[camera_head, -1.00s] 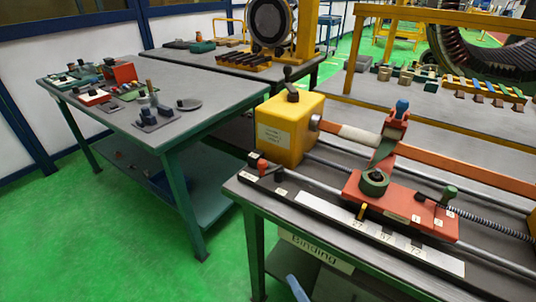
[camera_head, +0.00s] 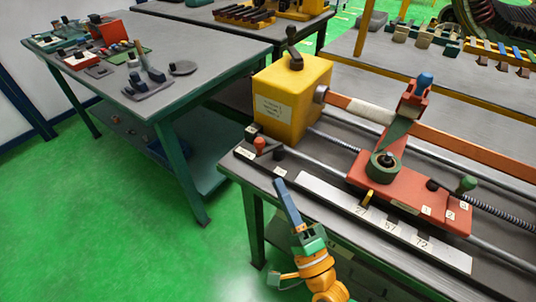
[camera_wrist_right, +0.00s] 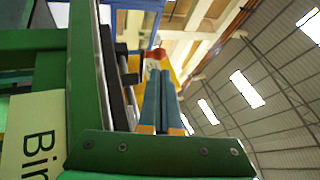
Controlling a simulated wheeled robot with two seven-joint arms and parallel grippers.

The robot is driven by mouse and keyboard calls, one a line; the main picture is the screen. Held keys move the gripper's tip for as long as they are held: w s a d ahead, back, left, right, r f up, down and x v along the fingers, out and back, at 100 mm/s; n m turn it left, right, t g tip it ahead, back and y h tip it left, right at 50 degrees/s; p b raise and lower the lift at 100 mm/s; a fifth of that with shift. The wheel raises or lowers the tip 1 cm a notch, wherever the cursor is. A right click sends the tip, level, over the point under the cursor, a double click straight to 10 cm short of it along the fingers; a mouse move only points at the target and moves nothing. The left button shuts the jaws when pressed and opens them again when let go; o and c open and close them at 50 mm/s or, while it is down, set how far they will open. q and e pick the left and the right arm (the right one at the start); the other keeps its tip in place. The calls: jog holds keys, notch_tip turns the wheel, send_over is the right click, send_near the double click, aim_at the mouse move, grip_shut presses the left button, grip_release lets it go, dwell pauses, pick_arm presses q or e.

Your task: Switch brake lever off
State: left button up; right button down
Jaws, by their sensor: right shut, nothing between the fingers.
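A small lever with a red knob (camera_head: 260,145) stands at the front left end of the binding bench, beside a dark knob (camera_head: 278,153). A dark lever (camera_head: 293,46) stands on top of the yellow box (camera_head: 290,98). I cannot tell from labels which is the brake lever. My right gripper (camera_head: 281,186) is shut and empty, its blue fingers pointing up at the bench's front edge, a little below and right of the red knob. The right wrist view shows the closed fingers (camera_wrist_right: 158,95) with the red knob (camera_wrist_right: 155,53) beyond their tips. My left gripper is out of view.
The bench carries a red carriage (camera_head: 410,195), steel rails and a white numbered scale strip (camera_head: 385,225) along its front. A "Binding" sign (camera_wrist_right: 38,138) hangs on the bench front. A grey side table (camera_head: 215,55) with parts stands left; green floor between is free.

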aim_at(269, 149)
jog(key=p+x, duration=0.1)
jog(key=x, duration=0.6)
jog(key=shift+h, duration=0.3)
